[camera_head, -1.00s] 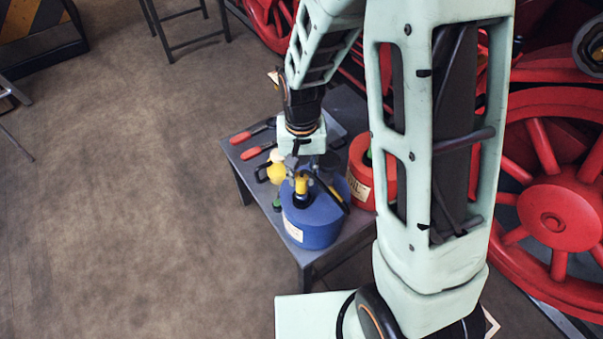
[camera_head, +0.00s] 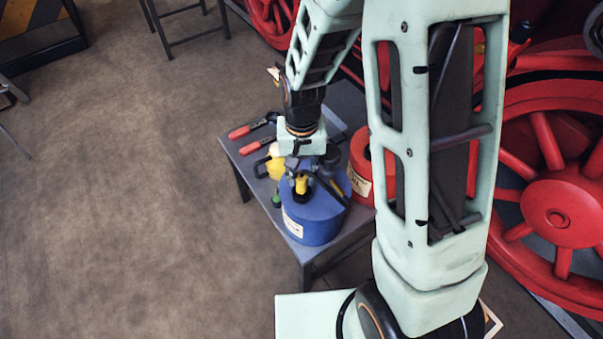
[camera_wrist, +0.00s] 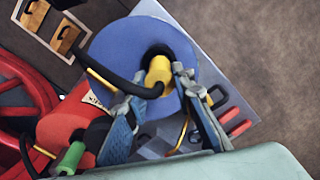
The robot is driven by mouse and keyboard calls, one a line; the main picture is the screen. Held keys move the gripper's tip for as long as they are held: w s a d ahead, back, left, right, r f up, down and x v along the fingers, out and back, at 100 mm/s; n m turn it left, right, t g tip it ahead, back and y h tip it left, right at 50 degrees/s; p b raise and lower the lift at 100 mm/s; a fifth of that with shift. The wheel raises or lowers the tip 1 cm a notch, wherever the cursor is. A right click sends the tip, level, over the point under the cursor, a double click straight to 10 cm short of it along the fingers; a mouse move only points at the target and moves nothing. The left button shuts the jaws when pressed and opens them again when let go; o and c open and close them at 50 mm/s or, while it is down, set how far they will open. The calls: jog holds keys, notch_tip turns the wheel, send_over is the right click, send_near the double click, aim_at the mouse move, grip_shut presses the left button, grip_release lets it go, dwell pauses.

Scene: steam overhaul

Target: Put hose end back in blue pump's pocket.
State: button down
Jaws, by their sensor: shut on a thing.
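The blue pump (camera_head: 318,220) stands on the small grey table, with a dark round pocket (camera_head: 301,198) in its top. The yellow hose end (camera_head: 301,184) is at that pocket, with its black hose (camera_wrist: 122,84) curving off to the pump's side. My gripper (camera_head: 301,168) is above the pump. In the wrist view my gripper's fingers (camera_wrist: 153,90) stand on either side of the yellow hose end (camera_wrist: 158,76) and are shut on it. The dark pocket (camera_wrist: 157,52) shows just behind it. I cannot tell whether the hose end is above the pocket or partly inside.
A red pump (camera_head: 360,170) stands close by on the right, with a green hose end (camera_wrist: 71,157) in the wrist view. Red-handled tools (camera_head: 240,132) and a yellow container (camera_head: 274,166) lie on the table (camera_head: 312,258). Red wheels (camera_head: 560,205) stand at right.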

jog(key=shift+f, duration=0.15)
jog(key=c, duration=1.6)
grip_release()
notch_tip(320, 180, up, 12)
jog(key=shift+r, duration=0.1)
